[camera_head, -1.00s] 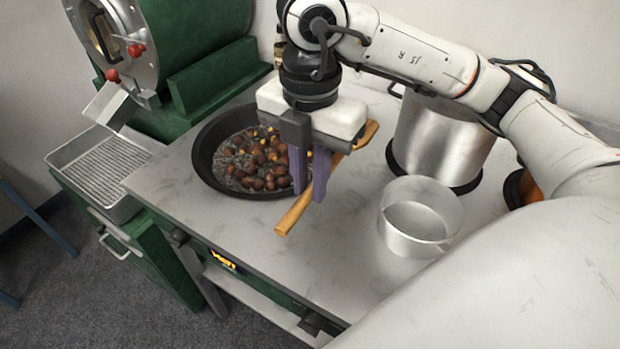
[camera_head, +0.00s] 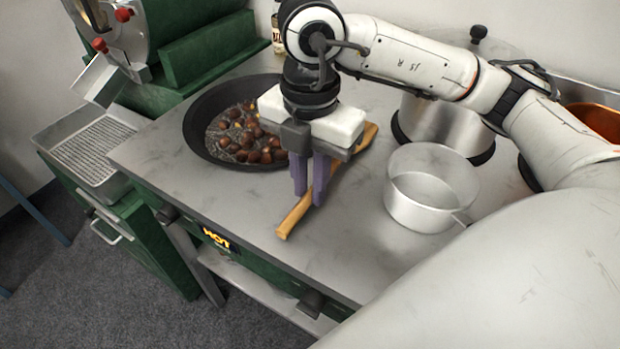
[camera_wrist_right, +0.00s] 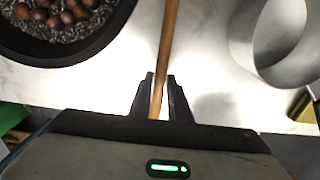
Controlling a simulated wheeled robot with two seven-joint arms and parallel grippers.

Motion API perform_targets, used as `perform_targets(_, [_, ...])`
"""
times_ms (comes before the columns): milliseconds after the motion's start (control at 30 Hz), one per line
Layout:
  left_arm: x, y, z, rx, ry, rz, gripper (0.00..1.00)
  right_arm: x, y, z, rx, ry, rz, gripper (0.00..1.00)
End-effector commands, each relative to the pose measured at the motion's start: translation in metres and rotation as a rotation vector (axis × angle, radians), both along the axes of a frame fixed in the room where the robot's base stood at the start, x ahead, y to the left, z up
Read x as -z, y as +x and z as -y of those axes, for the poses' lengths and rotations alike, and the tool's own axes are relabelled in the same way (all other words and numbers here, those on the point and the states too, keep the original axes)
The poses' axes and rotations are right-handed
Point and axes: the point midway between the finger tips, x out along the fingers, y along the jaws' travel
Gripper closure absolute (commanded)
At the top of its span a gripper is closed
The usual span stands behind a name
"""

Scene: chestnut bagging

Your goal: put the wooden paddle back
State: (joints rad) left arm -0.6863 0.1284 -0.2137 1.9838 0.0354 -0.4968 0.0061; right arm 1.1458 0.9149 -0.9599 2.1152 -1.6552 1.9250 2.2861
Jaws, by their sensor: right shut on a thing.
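The wooden paddle (camera_head: 296,215) is a long light-brown stick lying diagonally at the right of the black pan. My right gripper (camera_head: 308,195) is over it with its purple fingers pointing down, shut on the paddle's shaft. In the right wrist view the shaft (camera_wrist_right: 169,45) runs up between the two dark fingertips (camera_wrist_right: 160,88). The gripper hides part of the paddle in the head view, and the far end shows behind the gripper. I cannot tell whether the paddle touches the table. My left gripper is not in view.
The black pan (camera_head: 196,150) with chestnuts in dark gravel stands left of the paddle. A perforated tray (camera_head: 88,150) is far left. The table front (camera_head: 240,215) is clear.

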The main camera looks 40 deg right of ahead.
Motion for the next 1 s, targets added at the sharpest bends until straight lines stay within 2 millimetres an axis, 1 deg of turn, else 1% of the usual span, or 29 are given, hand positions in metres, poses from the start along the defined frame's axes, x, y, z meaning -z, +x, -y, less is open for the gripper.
perform_targets(33, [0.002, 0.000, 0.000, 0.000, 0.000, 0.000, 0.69, 0.002, 0.000, 0.000, 0.000, 0.001, 0.002, 1.00])
perform_targets(467, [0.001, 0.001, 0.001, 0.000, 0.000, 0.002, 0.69, 0.003, 0.000, 0.000, 0.000, 0.000, 0.001, 1.00])
perform_targets(933, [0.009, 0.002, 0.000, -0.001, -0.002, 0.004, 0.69, 0.012, 0.000, 0.000, 0.000, 0.001, 0.002, 1.00])
perform_targets(967, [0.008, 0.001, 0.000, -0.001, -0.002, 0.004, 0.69, 0.011, 0.000, 0.000, 0.000, 0.001, 0.002, 0.80])
perform_targets(1000, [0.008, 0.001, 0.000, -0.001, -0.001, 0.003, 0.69, 0.011, 0.000, 0.000, 0.000, 0.001, 0.002, 0.73])
